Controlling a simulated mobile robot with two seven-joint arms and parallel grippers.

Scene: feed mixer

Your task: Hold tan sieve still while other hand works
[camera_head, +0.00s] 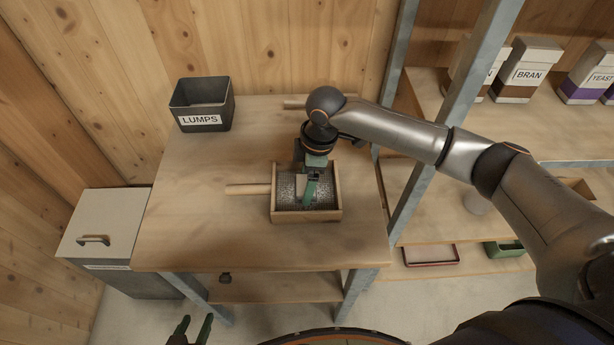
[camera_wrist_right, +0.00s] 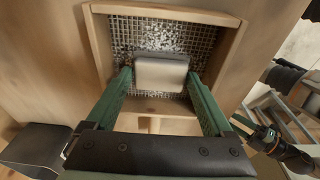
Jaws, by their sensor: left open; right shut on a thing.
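The tan sieve (camera_head: 307,216) is a square wooden frame with a metal mesh floor, lying on the table with its handle (camera_head: 248,189) to the left. In the right wrist view the sieve's frame (camera_wrist_right: 97,45) surrounds the mesh. My right gripper (camera_head: 308,190) reaches down into the sieve, shut on a pale grey block (camera_wrist_right: 160,74) at the mesh. Whether the block touches the mesh is hard to tell. My left gripper (camera_head: 192,331) is open and empty at the bottom of the head view, in front of the table and away from the sieve.
A dark bin labelled LUMPS (camera_head: 203,106) stands at the table's back left. A wooden rod (camera_head: 296,103) lies at the back, partly behind my right arm. A lidded grey bin (camera_head: 104,226) is left of the table. Shelves with a BRAN box (camera_head: 526,73) are right.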

